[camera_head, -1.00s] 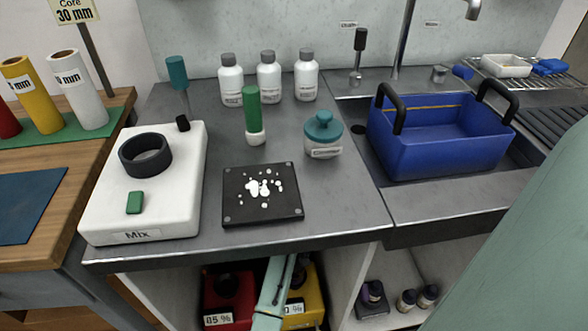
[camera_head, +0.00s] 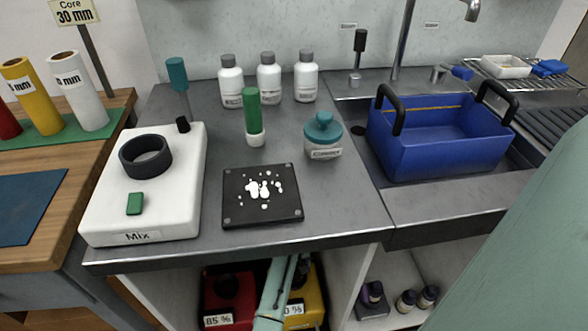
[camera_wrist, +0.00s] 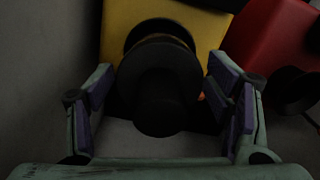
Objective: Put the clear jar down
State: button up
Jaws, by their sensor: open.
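No clear jar can be made out for certain in either view. In the wrist view my gripper (camera_wrist: 160,80) has its two purple-padded fingers spread wide. A dark, round-topped object (camera_wrist: 160,90) lies between and beyond them; its shadowed surface does not show whether it is glass. Behind it stands a yellow container (camera_wrist: 117,25) with a black ring at its opening. In the head view my arm reaches into the shelf space under the counter, in front of the yellow container (camera_head: 315,305). The fingers are not visible there.
A red container (camera_head: 225,295) labelled 85 % stands left of the yellow one; red also shows in the wrist view (camera_wrist: 265,40). A shelf wall (camera_head: 345,280) is close on the right, with small bottles (camera_head: 407,299) beyond. The counter (camera_head: 350,205) is overhead.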

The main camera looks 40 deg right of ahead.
jog(key=shift+r, duration=0.1)
notch_tip(320, 180, up, 12)
jog(key=shift+r, duration=0.1)
dwell(0.5)
dwell(0.5)
